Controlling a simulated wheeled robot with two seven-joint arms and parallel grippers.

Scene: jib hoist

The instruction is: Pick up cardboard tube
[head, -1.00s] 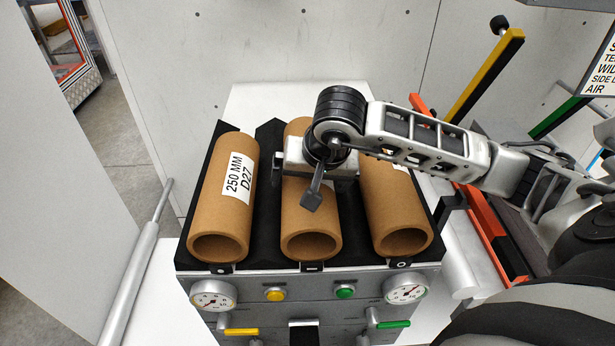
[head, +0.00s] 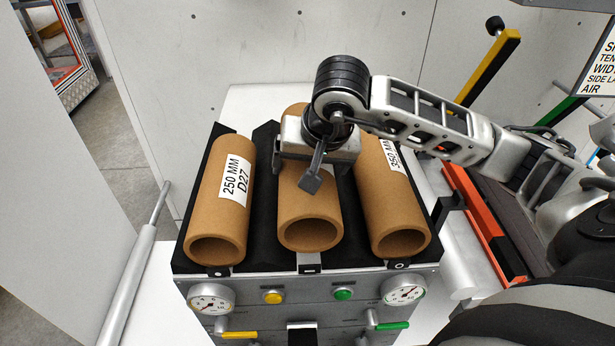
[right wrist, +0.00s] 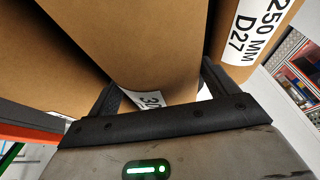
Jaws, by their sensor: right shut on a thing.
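Three brown cardboard tubes lie side by side on a black cradle (head: 263,190) in the head view. The left tube (head: 215,215) has a label reading 250 MM D27. The right tube (head: 390,205) has a label partly reading 350 MM. My right gripper (head: 312,165) is shut on the middle tube (head: 308,215), from above, and covers most of its label. The middle tube sits a little higher than its neighbours. In the right wrist view the middle tube (right wrist: 150,45) fills the space between the fingers. My left gripper is not in view.
A grey panel (head: 310,310) with gauges, buttons and yellow and green levers stands in front of the cradle. An orange rail (head: 480,220) runs at the right. A silver cylinder (head: 130,280) stands at the left. A pale wall (head: 270,45) is behind.

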